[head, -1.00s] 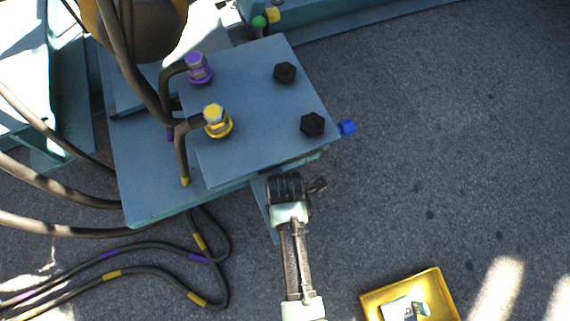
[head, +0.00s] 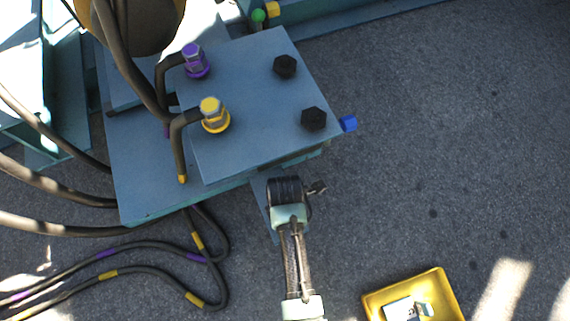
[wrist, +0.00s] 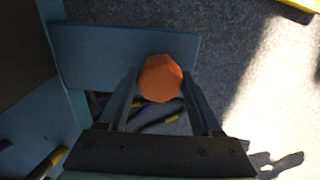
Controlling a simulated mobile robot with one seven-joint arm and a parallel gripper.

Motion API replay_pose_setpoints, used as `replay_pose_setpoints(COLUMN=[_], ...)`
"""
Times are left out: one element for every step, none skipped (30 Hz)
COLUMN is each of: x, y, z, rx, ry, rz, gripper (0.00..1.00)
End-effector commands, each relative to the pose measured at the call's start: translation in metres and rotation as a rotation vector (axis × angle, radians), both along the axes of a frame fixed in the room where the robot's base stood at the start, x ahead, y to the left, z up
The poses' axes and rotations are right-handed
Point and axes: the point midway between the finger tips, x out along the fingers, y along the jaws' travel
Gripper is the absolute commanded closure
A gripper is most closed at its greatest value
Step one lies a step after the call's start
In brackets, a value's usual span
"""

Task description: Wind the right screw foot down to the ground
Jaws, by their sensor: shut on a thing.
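The orange faceted screw head (wrist: 161,79) shows in the wrist view between the two fingers of my gripper (wrist: 161,88). The fingers are shut on its sides. A flat blue-grey bracket plate (wrist: 95,55) lies just beyond it. In the head view the end of my arm is beside the front edge of the blue-grey plated stand (head: 245,145). The orange head and my fingertips are hidden there, and part of the bracket (head: 262,190) shows beside my wrist. The foot's lower end and its gap to the ground cannot be seen.
The stand carries black bolts (head: 314,118), a yellow fitting (head: 214,115) and a purple fitting (head: 195,61). Dark cables (head: 140,245) lie on the ground at the left. A yellow tray (head: 372,304) stands at the lower right. The asphalt at the right is open.

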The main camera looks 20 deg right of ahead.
Motion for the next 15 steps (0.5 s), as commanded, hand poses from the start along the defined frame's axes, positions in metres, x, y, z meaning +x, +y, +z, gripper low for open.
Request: replay_pose_setpoints(x=[-0.0004, -0.0005, -0.0005, -0.0005, -0.0006, -0.0006, -0.0006, -0.0007, -0.0007, -0.0007, -0.0008, -0.0007, -0.0005, -0.0005, -0.0006], y=[0.0000, 0.0000, 0.0001, 0.0001, 0.0001, 0.0001, 0.0001, 0.0001, 0.0001, 0.0001, 0.0001, 0.0001, 0.0001, 0.0001, 0.0002], z=[0.0000, 0.0000, 0.0000, 0.0000, 0.0000, 0.0001, 0.0003, 0.0004, 0.0007, 0.0009, 0.0012, 0.0016, 0.0020, 0.0025, 0.0029], rx=[0.000, 0.000, 0.000, 0.000, 0.000, 0.000, 0.000, 0.000, 0.000, 0.000, 0.000, 0.000, 0.000, 0.000, 0.000], ry=[0.001, 0.001, 0.002, 0.002, 0.002, 0.002, 0.002, 0.002, 0.003, 0.003, 0.003, 0.002, 0.002, 0.002, 0.003], rz=[0.000, 0.000, 0.000, 0.000, 0.000, -0.001, -0.003, -0.005, -0.010, -0.016, -0.022, -0.032, -0.042, -0.055, -0.072], gripper=[0.75, 0.81, 0.88, 0.90, 0.90, 0.90, 0.90, 0.90, 0.90, 0.90, 0.90, 0.90, 0.90, 0.90, 0.90])
